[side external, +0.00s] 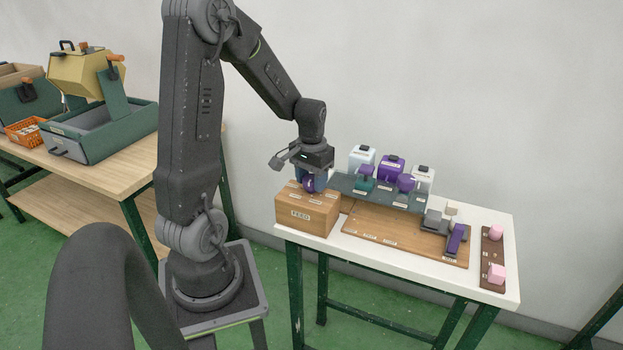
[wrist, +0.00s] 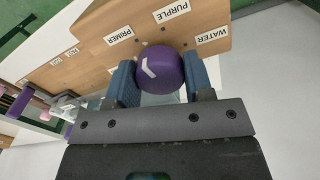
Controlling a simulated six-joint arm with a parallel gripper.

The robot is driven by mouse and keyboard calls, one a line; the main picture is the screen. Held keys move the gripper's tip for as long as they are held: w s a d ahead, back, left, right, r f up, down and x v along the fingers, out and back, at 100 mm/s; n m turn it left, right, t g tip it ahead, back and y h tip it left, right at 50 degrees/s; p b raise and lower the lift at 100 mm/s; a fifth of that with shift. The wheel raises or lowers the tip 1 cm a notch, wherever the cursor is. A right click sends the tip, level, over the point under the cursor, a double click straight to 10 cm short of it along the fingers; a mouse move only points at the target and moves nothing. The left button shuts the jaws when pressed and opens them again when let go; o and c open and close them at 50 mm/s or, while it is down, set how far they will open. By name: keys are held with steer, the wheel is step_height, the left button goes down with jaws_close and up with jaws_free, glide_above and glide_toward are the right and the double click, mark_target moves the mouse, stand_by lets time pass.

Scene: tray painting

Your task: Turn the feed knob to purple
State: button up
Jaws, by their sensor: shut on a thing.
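The feed knob (wrist: 166,72) is a round purple knob with a white bent mark on its left part in the wrist view. It sits on the wooden feed box (side external: 322,212), labelled FEED. My gripper (wrist: 160,80) has its blue fingers on both sides of the knob and is shut on it. The PURPLE label (wrist: 173,11) lies beyond the knob, with the PRIMER label (wrist: 119,36) to its left and the WATER label (wrist: 212,39) to its right. The mark looks nearer the PRIMER side; its exact heading is hard to tell. In the side view, the knob (side external: 309,184) is partly hidden by my gripper (side external: 313,178).
White and purple containers (side external: 391,167) stand behind a dark rack right of the box. A wooden board (side external: 390,232) lies in front, with grey and purple parts at its right end. A brown strip (side external: 492,250) holds pink blocks. Another bench with green trays stands left.

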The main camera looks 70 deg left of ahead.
mark_target(312, 178)
steer(key=m, duration=0.3)
steer(key=shift+m, duration=2.2)
steer(key=o, duration=0.9)
steer(key=shift+r, duration=0.1)
step_height(312, 178, up, 14)
steer(key=shift+f, duration=0.15)
